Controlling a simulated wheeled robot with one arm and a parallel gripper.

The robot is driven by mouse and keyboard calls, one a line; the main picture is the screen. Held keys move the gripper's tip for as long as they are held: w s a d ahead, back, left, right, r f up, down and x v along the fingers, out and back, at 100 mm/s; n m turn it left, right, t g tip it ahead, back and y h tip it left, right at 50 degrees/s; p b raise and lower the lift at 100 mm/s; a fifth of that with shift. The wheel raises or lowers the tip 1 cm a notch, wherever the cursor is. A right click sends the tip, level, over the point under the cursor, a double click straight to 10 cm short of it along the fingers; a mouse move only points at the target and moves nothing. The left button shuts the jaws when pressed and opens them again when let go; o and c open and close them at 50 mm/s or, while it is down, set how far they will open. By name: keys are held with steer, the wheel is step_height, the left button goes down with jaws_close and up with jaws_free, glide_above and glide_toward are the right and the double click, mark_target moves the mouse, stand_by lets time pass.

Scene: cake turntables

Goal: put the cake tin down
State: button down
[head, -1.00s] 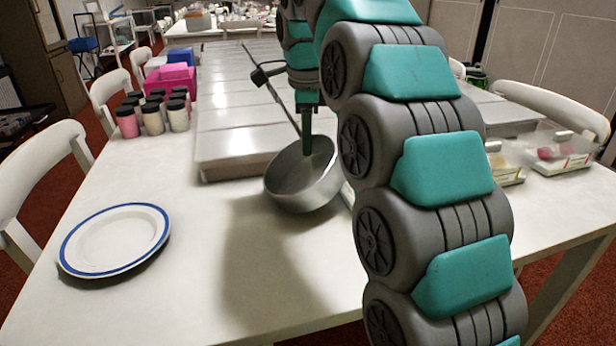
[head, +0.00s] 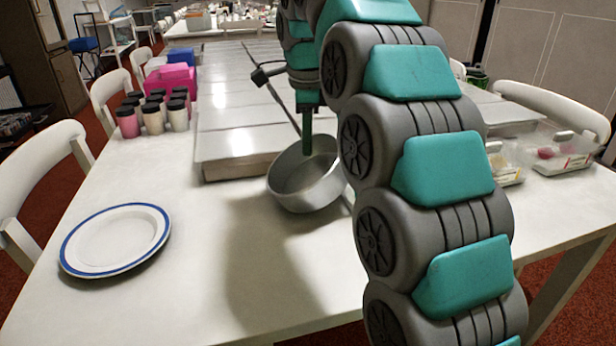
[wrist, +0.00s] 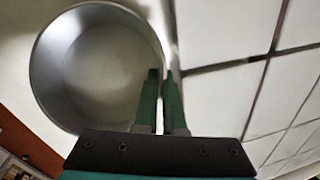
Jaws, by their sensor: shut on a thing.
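The cake tin (head: 306,194) is a round, empty, grey metal tin, seen near the middle of the head view. It is tilted, with its opening partly towards the head camera. My gripper (head: 307,145) points down and is shut on the tin's rim. In the wrist view my gripper's green fingers (wrist: 163,82) pinch the rim at the right side of the tin (wrist: 50,75). The tin appears to hang over the white table (head: 190,290); I cannot tell whether its lower edge touches. My arm hides the tin's right side.
A blue-rimmed white plate (head: 115,240) lies at front left. Several dark-lidded jars (head: 153,118) and a pink box (head: 172,80) stand at back left. Flat grey panels (head: 235,145) lie behind the tin. Clear containers (head: 560,150) are at right. The table's front middle is bare.

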steer(key=shift+r, duration=0.1)
stand_by(0.4)
steer(key=shift+s+d+r+p, duration=0.1)
steer(key=shift+r+p, duration=1.1)
steer(key=shift+r, duration=0.7)
steer(key=s+d+r+b, duration=0.1)
steer(key=s+d+b, duration=0.1)
steer(key=s, duration=1.3)
steer(key=shift+s+d+b, duration=0.25)
steer(key=shift+d+b, duration=0.15)
steer(key=shift+d, duration=0.2)
